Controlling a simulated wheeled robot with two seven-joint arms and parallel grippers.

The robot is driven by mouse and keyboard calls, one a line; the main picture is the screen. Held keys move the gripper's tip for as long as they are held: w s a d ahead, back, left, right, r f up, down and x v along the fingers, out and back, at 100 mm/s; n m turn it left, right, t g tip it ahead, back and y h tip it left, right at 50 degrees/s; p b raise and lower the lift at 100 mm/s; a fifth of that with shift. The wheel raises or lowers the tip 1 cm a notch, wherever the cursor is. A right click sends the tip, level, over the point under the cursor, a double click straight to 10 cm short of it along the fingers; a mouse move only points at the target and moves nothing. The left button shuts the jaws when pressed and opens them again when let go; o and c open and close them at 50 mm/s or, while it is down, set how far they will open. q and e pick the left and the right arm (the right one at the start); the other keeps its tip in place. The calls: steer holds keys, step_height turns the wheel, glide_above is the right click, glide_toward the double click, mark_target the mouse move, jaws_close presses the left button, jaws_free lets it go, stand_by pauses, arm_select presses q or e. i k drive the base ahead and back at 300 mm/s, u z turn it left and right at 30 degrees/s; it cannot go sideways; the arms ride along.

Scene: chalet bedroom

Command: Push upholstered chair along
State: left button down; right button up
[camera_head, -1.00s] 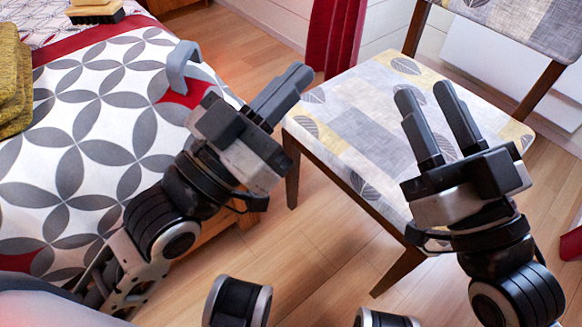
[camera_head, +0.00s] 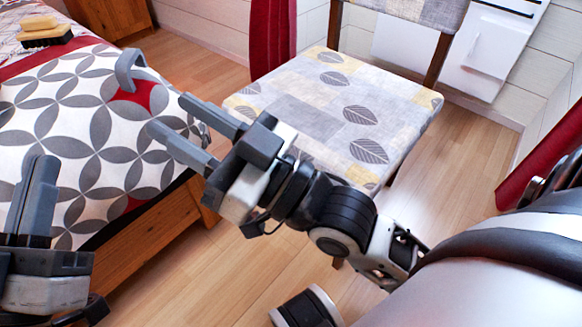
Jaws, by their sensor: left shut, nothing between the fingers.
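The upholstered chair (camera_head: 318,98) stands right of the bed in the head view. Its seat is patterned in grey, white and yellow with leaf shapes, and it has dark wooden legs and back posts. Part of its backrest is cut off at the top. My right gripper (camera_head: 170,117) is open and empty, with its fingers pointing left toward the bed side. Its arm crosses in front of the chair's near edge and hides part of it; contact cannot be told. My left gripper (camera_head: 38,190) is shut and empty at the left edge, in front of the patterned bedspread.
The bed (camera_head: 75,120) with its wooden frame fills the left side. A grey handle-shaped object (camera_head: 130,68) and brushes (camera_head: 45,35) are on it. Red curtains (camera_head: 272,40) hang behind the chair, and another (camera_head: 545,150) at right. Wooden floor (camera_head: 450,165) is open right of the chair.

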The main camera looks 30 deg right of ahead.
mark_target(358, 122)
steer(key=u, duration=0.1)
steer(key=k, duration=0.3)
steer(key=z, duration=1.3)
steer(key=i, duration=0.45)
